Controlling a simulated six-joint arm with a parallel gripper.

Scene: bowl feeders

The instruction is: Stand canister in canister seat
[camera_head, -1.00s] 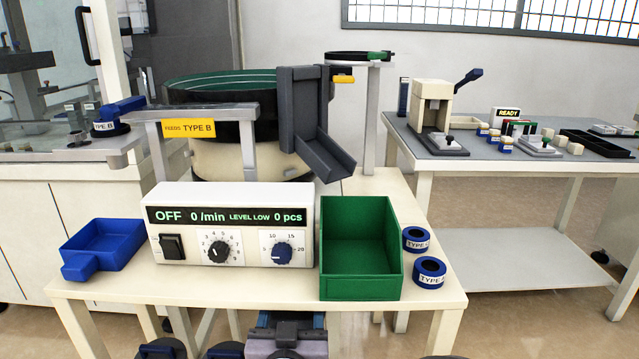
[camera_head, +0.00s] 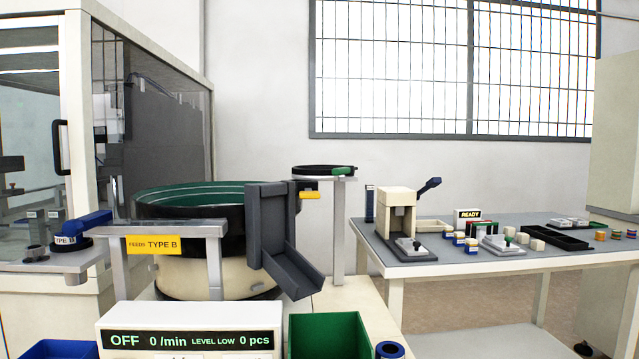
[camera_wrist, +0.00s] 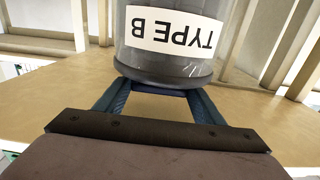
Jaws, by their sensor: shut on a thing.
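In the wrist view my gripper (camera_wrist: 158,92) is shut on a smoky grey, see-through canister (camera_wrist: 170,62). Its white label reads TYPE B and appears upside down in that picture; the canister's top is cut off by the frame edge. The gripper and canister do not show in the head view. I cannot tell for sure which part is the canister seat. A black ring holder (camera_head: 324,171) with a green lever stands on a grey post beside the bowl feeder (camera_head: 200,240), whose sign (camera_head: 153,245) reads FEEDS TYPE B.
The control box (camera_head: 190,335) reads OFF and LEVEL LOW. A grey chute (camera_head: 285,250) juts from the bowl. A green bin (camera_head: 330,335) and a blue ring (camera_head: 389,350) are at the bottom edge. A side table (camera_head: 440,262) at right holds a press and small parts.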

